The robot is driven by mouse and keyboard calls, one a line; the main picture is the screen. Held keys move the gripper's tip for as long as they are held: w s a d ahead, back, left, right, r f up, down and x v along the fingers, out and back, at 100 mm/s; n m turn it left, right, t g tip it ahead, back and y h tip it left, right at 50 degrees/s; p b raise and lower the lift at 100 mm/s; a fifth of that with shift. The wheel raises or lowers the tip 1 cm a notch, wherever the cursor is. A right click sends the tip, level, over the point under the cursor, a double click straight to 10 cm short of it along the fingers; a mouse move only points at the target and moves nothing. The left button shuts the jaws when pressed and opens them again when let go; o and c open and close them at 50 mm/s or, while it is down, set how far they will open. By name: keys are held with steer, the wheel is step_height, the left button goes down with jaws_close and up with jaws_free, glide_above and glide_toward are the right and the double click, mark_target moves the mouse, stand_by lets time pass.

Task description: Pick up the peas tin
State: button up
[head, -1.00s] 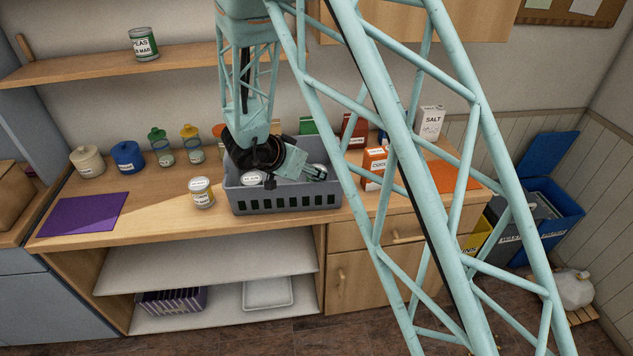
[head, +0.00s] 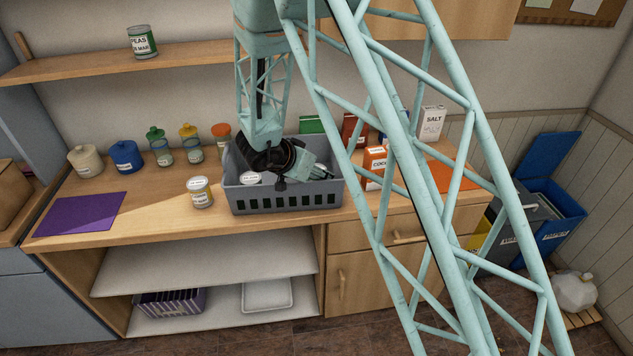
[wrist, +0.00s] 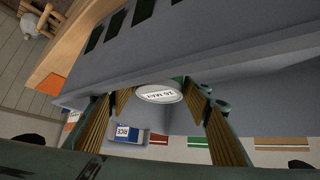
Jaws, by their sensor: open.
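A green and white tin labelled PEAS (head: 142,42) stands upright on the wall shelf at upper left, far from my gripper. My gripper (head: 318,173) is low over the grey crate (head: 288,198) on the counter, tilted to the right. In the wrist view my gripper (wrist: 160,103) is open, its ribbed fingers apart. Between them, further off, shows a tin with a pale lid (wrist: 160,94) marked with a date and a bit of green side. I cannot tell whether the fingers touch it. Its name is hidden. Another white-lidded item (head: 250,178) is in the crate's left part.
Several canisters and jars line the back of the counter. An orange box (head: 374,166) and a salt box (head: 431,123) stand to the right. The purple mat (head: 80,214) is bare.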

stand_by(0.5)
steer(key=c, duration=0.8)
steer(key=shift+r, duration=0.1)
steer(key=shift+c, duration=0.2)
step_height(320, 180, up, 18)
steer(key=p, duration=0.6)
